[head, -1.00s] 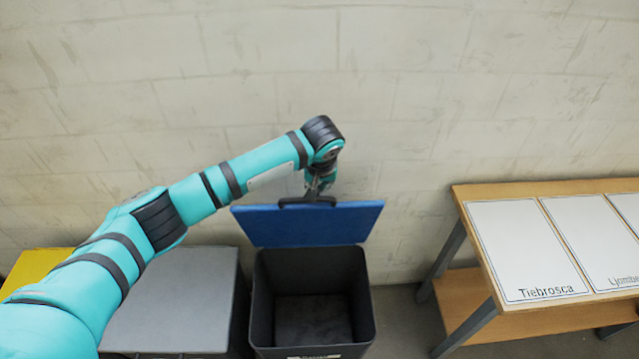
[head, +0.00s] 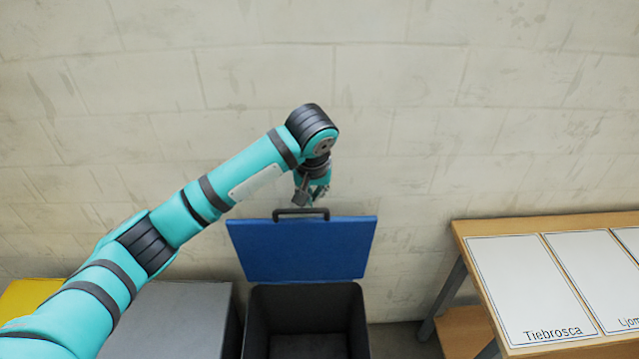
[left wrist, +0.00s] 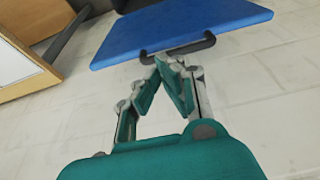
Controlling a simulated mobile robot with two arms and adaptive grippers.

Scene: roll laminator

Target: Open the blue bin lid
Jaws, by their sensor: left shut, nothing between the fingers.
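The blue bin lid (head: 303,249) stands raised at the back of the dark bin (head: 305,298), tilted up toward the wall. The bin's mouth is uncovered and its inside looks empty. A black handle (head: 301,212) sits on the lid's upper edge. My left gripper (head: 311,197) is just above the handle, apart from it in the head view. In the left wrist view the lid (left wrist: 180,30) and its handle (left wrist: 178,49) lie just beyond the closed fingertips (left wrist: 170,62). The left gripper is shut and empty. My right gripper is not in view.
A grey bin (head: 170,312) and a yellow bin (head: 30,297) stand to the left. A wooden table (head: 470,240) with white labelled panels (head: 530,285) stands to the right. A pale block wall (head: 450,110) is close behind the lid.

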